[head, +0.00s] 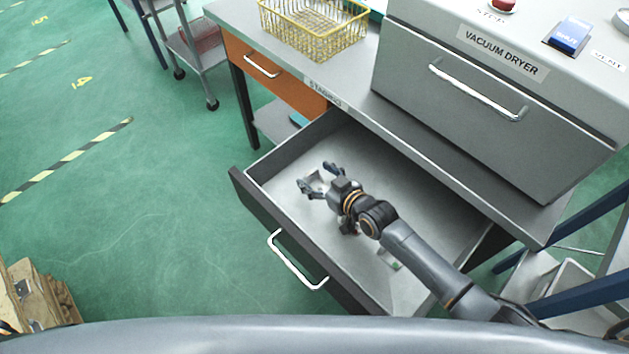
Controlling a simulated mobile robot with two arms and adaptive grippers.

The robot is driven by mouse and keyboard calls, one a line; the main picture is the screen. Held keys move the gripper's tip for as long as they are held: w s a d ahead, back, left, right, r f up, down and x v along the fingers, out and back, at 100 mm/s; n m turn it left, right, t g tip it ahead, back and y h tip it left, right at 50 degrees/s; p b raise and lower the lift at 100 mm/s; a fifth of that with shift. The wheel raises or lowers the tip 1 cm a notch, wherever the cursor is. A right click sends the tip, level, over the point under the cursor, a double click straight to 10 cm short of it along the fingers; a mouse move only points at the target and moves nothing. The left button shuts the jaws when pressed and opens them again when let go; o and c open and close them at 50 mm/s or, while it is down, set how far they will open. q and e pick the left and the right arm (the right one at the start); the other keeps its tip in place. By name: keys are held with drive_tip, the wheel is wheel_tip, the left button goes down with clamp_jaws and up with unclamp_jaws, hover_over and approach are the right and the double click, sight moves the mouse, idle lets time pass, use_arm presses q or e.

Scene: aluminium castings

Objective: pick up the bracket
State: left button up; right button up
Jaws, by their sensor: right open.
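A small grey metal bracket (317,181) lies in the left part of an open drawer (285,154), under the staging table. My right gripper (315,178) reaches into the drawer from the lower right. Its fingers are open, one on either side of the bracket. Part of the bracket is hidden by the gripper, and I cannot tell whether the fingers touch it. My left gripper is not in view.
A yellow wire basket (315,28) stands on the table. The vacuum dryer (480,100) stands at the right.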

drive_tip(key=c, duration=1.3)
drive_tip(key=shift+o, duration=0.2)
drive_tip(key=shift+r, duration=0.15)
